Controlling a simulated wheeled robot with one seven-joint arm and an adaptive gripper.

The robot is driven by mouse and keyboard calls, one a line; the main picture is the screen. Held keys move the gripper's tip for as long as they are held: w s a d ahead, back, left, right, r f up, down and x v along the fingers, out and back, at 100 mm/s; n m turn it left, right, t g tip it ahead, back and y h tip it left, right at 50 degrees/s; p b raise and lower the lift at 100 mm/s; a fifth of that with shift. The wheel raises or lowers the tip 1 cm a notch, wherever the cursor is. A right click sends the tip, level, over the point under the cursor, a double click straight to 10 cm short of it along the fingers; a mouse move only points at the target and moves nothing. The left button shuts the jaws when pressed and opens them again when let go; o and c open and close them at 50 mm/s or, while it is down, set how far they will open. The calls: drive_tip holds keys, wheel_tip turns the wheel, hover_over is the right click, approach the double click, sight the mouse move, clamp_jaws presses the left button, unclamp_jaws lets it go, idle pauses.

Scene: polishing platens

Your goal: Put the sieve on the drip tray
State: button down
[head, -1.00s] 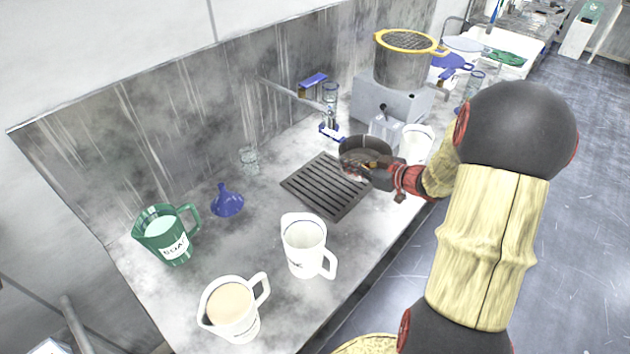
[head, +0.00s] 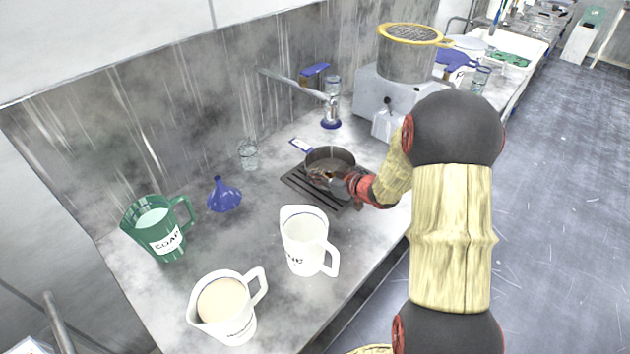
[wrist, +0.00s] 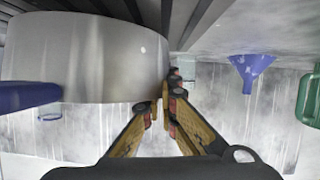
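The sieve (head: 330,160), a dark round metal pan with a blue handle (head: 302,146), is over the back part of the drip tray (head: 298,186), a dark slatted plate. My gripper (head: 340,180) is at its front right side. In the wrist view the sieve's metal wall (wrist: 85,60) fills the upper left, close against the tray's slats (wrist: 200,20). My gripper's fingers (wrist: 168,95) meet at the edge of this wall and appear shut on it. I cannot tell whether the sieve rests on the slats or hangs slightly above.
A white jug (head: 305,240) stands in front of the tray, with a jug of beige liquid (head: 222,305) nearer. A blue funnel (head: 223,195) and green jug (head: 158,228) are left. A grey machine with a yellow-rimmed sieve (head: 410,35) stands behind right.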

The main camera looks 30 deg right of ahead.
drive_tip(key=shift+d+f, duration=0.1)
drive_tip(key=shift+f, duration=0.6)
drive_tip(key=shift+r, duration=0.15)
drive_tip(key=c, duration=2.5)
unclamp_jaws()
drive_tip(key=shift+f, duration=0.2)
drive_tip(key=shift+c, duration=0.2)
drive_tip(key=o, duration=0.5)
drive_tip(key=shift+r, duration=0.15)
